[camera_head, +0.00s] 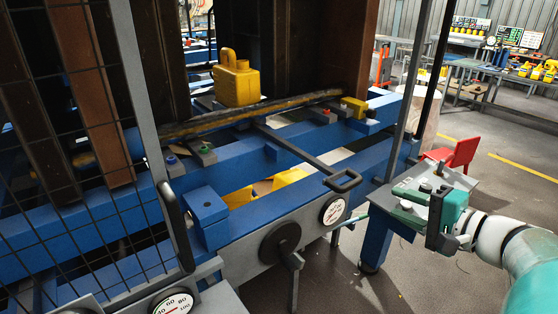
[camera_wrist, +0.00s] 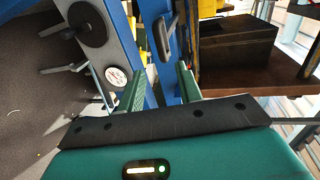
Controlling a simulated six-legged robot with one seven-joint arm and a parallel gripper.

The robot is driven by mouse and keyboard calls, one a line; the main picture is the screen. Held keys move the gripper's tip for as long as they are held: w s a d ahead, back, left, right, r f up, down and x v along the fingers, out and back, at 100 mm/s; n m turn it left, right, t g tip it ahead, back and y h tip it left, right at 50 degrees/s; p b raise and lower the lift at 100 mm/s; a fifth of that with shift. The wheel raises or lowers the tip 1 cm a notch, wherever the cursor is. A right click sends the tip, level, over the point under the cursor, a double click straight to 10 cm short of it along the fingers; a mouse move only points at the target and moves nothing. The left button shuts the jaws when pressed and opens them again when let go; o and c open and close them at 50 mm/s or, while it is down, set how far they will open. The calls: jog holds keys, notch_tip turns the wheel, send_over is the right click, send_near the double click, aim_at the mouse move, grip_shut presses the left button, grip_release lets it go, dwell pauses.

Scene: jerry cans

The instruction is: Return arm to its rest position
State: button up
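My gripper (camera_head: 441,214) is at the right of the head view, at the end of my arm and apart from the yellow jerry can. In the wrist view my gripper (camera_wrist: 160,86) has its two green fingers spread, with nothing held between them. The blue frame of the machine shows beyond the fingers. The yellow jerry can (camera_head: 237,82) stands upright on the blue machine, in front of dark panels. Its underside is hidden.
The blue machine (camera_head: 235,145) fills the left and middle, with a black handle (camera_head: 343,181), a handwheel (camera_head: 281,244) and a wire-mesh door (camera_head: 75,150). A red chair (camera_head: 462,151) stands behind my gripper. Open floor (camera_head: 500,185) lies at the right; workbenches are farther back.

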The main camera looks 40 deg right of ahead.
dwell(0.4)
jog(key=w+a+f+n+g, duration=0.2)
jog(key=a+n, duration=0.4)
jog(key=a, duration=0.4)
jog(key=w+a+f+n+g, duration=0.3)
jog(key=a+n, duration=0.3)
jog(key=a, duration=0.5)
jog(key=w+a+f+n+g, duration=0.2)
jog(key=w+a+n+g, duration=0.2)
jog(key=a, duration=0.6)
jog(key=shift+w+a+f+n+g+h, duration=0.25)
jog(key=shift+a+n+g, duration=0.2)
jog(key=shift+n, duration=0.45)
jog(key=shift+d, duration=0.1)
